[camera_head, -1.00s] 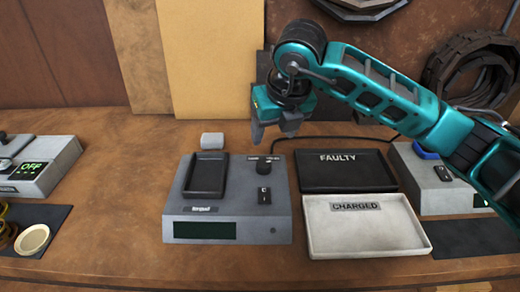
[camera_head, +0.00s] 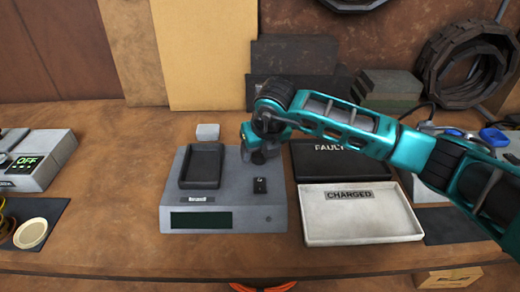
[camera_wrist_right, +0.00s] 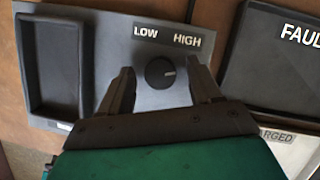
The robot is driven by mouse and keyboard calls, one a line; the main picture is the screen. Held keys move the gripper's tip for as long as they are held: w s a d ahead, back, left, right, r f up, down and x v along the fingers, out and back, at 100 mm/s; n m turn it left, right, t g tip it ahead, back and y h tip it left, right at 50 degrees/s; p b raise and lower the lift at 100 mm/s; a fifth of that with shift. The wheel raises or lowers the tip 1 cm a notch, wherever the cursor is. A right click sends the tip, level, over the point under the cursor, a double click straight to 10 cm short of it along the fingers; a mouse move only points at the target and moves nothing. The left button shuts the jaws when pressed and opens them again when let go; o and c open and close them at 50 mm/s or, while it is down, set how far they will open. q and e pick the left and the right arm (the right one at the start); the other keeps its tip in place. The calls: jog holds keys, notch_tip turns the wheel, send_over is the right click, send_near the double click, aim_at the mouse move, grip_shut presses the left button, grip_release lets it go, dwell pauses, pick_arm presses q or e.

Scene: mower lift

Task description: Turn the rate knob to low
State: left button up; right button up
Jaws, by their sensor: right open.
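The rate knob (camera_wrist_right: 160,73) is a round dark knob under the LOW (camera_wrist_right: 147,31) and HIGH (camera_wrist_right: 187,40) labels in the right wrist view. Its pale mark points right, toward the HIGH side. It sits on the grey charger unit (camera_head: 222,219), which has a dark empty cradle (camera_head: 203,165) at its left. My right gripper (camera_wrist_right: 160,82) is open, with one finger on each side of the knob; I cannot tell whether they touch it. In the head view my right gripper (camera_head: 258,155) hides the knob. My left gripper is not in view.
A black FAULTY tray (camera_head: 310,165) and a white CHARGED tray (camera_head: 362,228) lie to the right of the unit. A small switch (camera_head: 260,186) sits in front of the knob area. Another device with an OFF display (camera_head: 27,162) stands at the left.

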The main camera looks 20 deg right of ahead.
jog(key=c, duration=1)
